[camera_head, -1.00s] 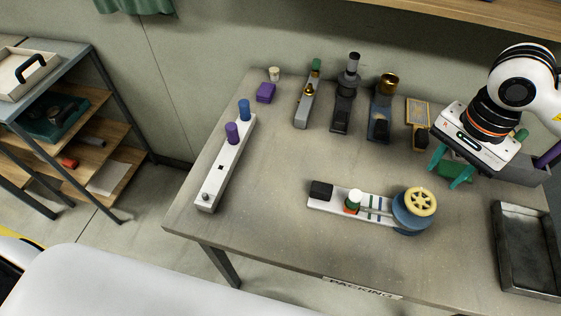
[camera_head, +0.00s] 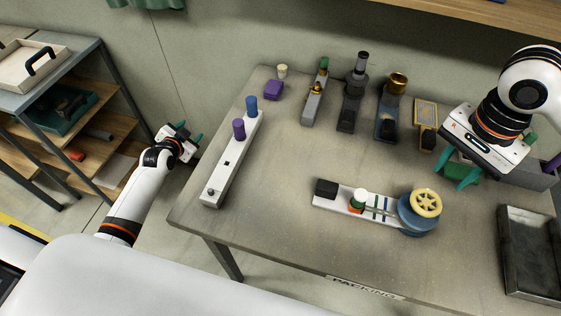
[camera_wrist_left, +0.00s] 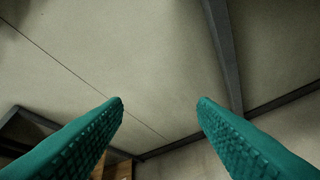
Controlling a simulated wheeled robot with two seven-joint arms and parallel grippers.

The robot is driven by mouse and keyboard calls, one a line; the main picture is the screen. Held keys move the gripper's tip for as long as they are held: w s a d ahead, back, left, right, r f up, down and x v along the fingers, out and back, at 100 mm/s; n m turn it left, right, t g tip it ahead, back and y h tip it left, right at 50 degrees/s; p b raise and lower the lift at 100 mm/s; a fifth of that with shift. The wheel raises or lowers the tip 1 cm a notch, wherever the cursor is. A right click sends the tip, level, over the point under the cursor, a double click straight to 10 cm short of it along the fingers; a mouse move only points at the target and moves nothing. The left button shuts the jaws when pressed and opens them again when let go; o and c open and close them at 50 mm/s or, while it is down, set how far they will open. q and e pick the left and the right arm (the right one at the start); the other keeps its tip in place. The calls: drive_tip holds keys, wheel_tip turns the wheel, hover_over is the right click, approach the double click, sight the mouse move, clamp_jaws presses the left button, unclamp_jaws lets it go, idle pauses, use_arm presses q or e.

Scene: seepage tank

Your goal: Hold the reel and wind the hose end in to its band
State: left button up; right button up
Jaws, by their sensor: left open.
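The reel (camera_head: 418,213) is a blue drum with a yellow spoked wheel (camera_head: 426,203) on top, at the right end of a white base board (camera_head: 338,196) on the table. A white-topped piece with green and red below (camera_head: 357,201) stands on the board, left of blue and green stripes. Which part is the hose end or the band I cannot tell. My left gripper (camera_head: 187,130) is open and empty, left of the table; its teal fingers fill the left wrist view (camera_wrist_left: 160,104). My right gripper (camera_head: 449,172) has teal fingers apart, empty, above the table behind the reel.
The table (camera_head: 270,230) has a long white board with blue and purple cylinders (camera_head: 233,160) at left. Several fixtures stand along the back, such as a brass-topped one (camera_head: 391,107). A dark tray (camera_head: 530,250) lies at right. A shelf unit (camera_head: 60,120) stands left of my left arm.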

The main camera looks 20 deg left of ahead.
use_arm(q)
drive_tip(key=w+d+r+m+t+h, duration=0.1)
drive_tip(key=w+d+r+m+h, duration=0.2)
drive_tip(key=d+r, duration=0.55)
drive_tip(key=w+d+r+m+t+h, duration=0.15)
drive_tip(key=d+r+h, duration=0.3)
drive_tip(key=r, duration=0.75)
drive_tip(key=m+g+h, duration=0.8)
drive_tip(key=g, duration=0.7)
approach(328, 188)
drive_tip(key=shift+w+a+f, duration=0.1)
drive_tip(key=shift+w+a, duration=0.15)
drive_tip(key=shift+a, duration=0.2)
drive_tip(key=shift+w+a+f, duration=0.1)
drive_tip(key=shift+w+a, duration=0.15)
drive_tip(key=shift+a, duration=0.2)
drive_tip(key=shift+s+d, duration=0.2)
drive_tip(key=shift+d, duration=0.05)
drive_tip(key=x, duration=1.1)
drive_tip(key=shift+d+f, duration=0.15)
drive_tip(key=shift+d, duration=0.1)
